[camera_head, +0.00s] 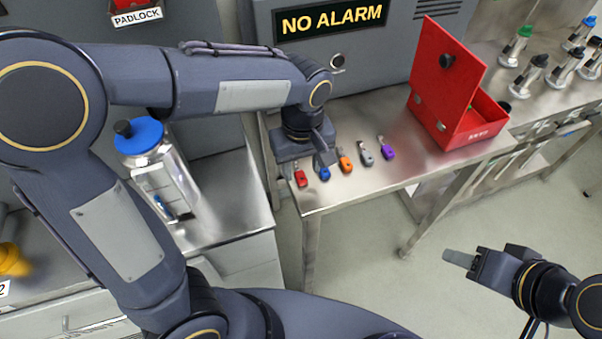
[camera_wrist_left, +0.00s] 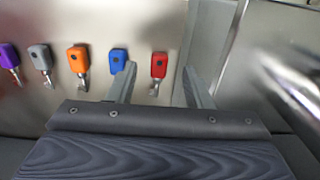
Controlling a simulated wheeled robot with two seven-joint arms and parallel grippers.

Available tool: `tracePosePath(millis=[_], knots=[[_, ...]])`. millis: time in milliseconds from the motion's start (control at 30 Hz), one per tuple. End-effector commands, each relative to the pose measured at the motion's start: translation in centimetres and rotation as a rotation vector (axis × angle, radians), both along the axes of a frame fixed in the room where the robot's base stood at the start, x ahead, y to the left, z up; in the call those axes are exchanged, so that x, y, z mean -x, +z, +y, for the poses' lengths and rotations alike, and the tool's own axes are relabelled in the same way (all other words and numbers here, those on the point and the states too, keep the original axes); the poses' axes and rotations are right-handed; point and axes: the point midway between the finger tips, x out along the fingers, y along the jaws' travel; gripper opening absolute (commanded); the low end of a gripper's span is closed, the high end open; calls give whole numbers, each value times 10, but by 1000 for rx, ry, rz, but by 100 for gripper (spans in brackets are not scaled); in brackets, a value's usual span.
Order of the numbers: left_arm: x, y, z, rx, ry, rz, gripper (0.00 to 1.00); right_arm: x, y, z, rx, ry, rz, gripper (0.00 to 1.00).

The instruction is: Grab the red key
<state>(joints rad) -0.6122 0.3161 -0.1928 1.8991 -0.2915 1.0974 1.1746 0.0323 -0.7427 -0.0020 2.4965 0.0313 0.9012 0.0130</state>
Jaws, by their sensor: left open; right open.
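The red key (camera_head: 300,178) lies on the metal table at the left end of a row of keys. In the left wrist view the red key (camera_wrist_left: 158,66) shows between the two finger lines, with its metal shaft towards the gripper. My left gripper (camera_head: 318,152) is over the row, close to the red and blue keys. In the left wrist view the open left gripper (camera_wrist_left: 158,84) has one finger beside the blue key (camera_wrist_left: 118,60) and the other right of the red key. My right gripper (camera_head: 462,258) is at the lower right, over the floor, away from the table.
Orange (camera_head: 345,164), grey (camera_head: 366,158) and purple (camera_head: 387,152) keys continue the row to the right. An open red box (camera_head: 470,125) stands at the table's right end. A grey cabinet marked NO ALARM (camera_head: 345,50) stands behind. A blue-lidded canister (camera_head: 160,175) stands on the left counter.

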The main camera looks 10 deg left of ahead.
Motion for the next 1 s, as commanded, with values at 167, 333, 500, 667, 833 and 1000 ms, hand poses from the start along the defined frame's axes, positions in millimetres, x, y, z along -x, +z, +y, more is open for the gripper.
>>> tracePosePath(millis=[167, 333, 500, 667, 833, 1000], knots=[[2, -27, -2, -2, -1, 4, 45, 0, 0, 0, 0, 0, 0, 46], [1, -34, -2, 0, 0, 0, 45, 0, 0, 0, 0, 0, 0, 46], [1, -34, -2, 0, -1, 0, 44, 0, 0, 0, 0, 0, 0, 46], [1, -34, -2, 0, -1, 0, 23, 0, 0, 0, 0, 0, 0, 46], [1, -34, -2, 0, -1, 0, 1, 0, 0, 0, 0, 0, 0, 46], [1, -33, -2, 0, -1, 0, 0, 0, 0, 0, 0, 0, 0, 46]])
